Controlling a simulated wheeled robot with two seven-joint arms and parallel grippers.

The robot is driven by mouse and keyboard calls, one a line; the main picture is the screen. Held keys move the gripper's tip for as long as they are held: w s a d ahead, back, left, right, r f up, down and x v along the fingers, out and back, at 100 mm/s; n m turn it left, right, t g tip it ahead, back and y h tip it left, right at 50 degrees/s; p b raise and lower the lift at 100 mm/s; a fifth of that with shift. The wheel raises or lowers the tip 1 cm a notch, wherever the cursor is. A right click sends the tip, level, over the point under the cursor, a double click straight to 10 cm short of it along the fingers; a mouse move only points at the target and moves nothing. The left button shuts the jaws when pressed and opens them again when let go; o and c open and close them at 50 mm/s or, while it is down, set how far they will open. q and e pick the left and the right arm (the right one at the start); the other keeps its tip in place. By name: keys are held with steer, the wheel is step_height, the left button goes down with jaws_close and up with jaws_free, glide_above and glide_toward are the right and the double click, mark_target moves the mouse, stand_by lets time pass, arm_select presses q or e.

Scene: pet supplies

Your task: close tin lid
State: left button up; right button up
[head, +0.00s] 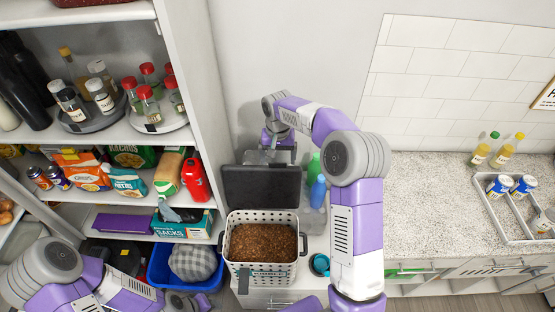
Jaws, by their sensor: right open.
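The tin (262,272) is a white perforated box with dark side handles, and it is full of brown kibble. Its dark grey lid (261,188) stands open, tilted up at the tin's back edge. My right gripper (274,155) is open, behind and above the lid's top edge. Its fingertips are small and partly hidden, and I cannot tell whether they touch the lid. My left arm comes in at the lower left. Its end (187,302) is at the bottom edge, left of the tin, and its fingers cannot be made out.
Shelves on the left hold jars, food bags and boxes. A blue bin (187,262) with a grey cloth bundle stands left of the tin. Blue (318,191) and green bottles stand behind right. A teal cup (319,264) is right of the tin. The speckled counter holds a metal tray (515,210).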

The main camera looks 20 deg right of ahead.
step_height(320, 180, down, 2)
steer(key=shift+w+f, duration=0.1)
steer(key=shift+c, duration=0.3)
steer(key=c, duration=1.5)
